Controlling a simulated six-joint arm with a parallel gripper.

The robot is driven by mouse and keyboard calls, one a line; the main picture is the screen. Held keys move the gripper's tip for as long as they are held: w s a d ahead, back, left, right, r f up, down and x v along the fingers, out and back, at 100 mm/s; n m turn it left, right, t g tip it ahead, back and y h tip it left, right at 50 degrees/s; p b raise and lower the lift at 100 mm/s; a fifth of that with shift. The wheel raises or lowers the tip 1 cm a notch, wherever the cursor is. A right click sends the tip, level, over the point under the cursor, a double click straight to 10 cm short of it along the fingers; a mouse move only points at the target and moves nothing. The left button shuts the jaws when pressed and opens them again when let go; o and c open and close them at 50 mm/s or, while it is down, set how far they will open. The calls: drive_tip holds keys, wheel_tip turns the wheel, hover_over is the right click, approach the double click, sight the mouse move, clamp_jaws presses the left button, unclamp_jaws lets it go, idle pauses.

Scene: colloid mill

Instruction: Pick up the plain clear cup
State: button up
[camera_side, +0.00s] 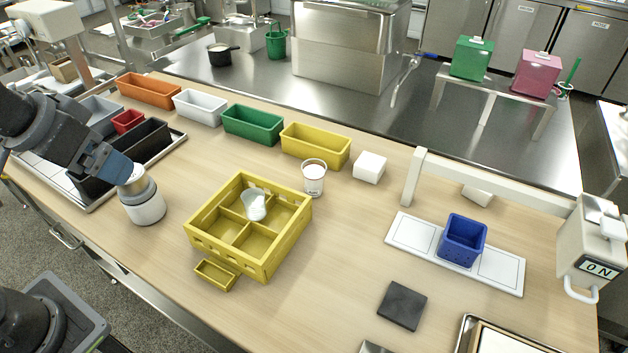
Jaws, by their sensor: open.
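One clear cup (314,178) stands upright on the wooden table, behind the right back corner of the yellow divided box. It has white contents and what look like faint marks on its wall. A second clear, whitish cup (254,205) sits in the yellow divided box (236,262), near its back compartments, and looks slightly tilted. I see no clear marks on it. My gripper (137,186) is at the left, at the end of my dark arm, by a white and grey cylindrical body. It is open and apart from both cups. Its fingertips cannot be made out.
Orange, white, green and yellow bins (315,146) line the table's back. A white block (369,168) stands right of the upright cup.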

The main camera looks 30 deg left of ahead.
drive_tip(key=w+d+f+n+y, duration=0.1)
drive_tip(key=w+d, duration=0.2)
drive_tip(key=w, duration=0.7)
drive_tip(key=w+d+f+n+y, duration=0.15)
drive_tip(key=w+d, duration=0.25)
drive_tip(key=w, duration=0.5)
drive_tip(key=n, duration=0.2)
approach(314, 169)
drive_tip(key=shift+m+t, duration=0.25)
drive_tip(key=shift+t, duration=0.05)
drive_tip(key=x, duration=0.4)
drive_tip(key=s+x, duration=0.1)
drive_tip(key=x, duration=0.2)
drive_tip(key=shift+d+f, duration=0.2)
drive_tip(key=shift+f, duration=0.3)
drive_tip(key=shift+c, duration=0.5)
drive_tip(key=c, duration=1)
drive_tip(key=shift+o, duration=0.2)
drive_tip(key=shift+r, duration=0.15)
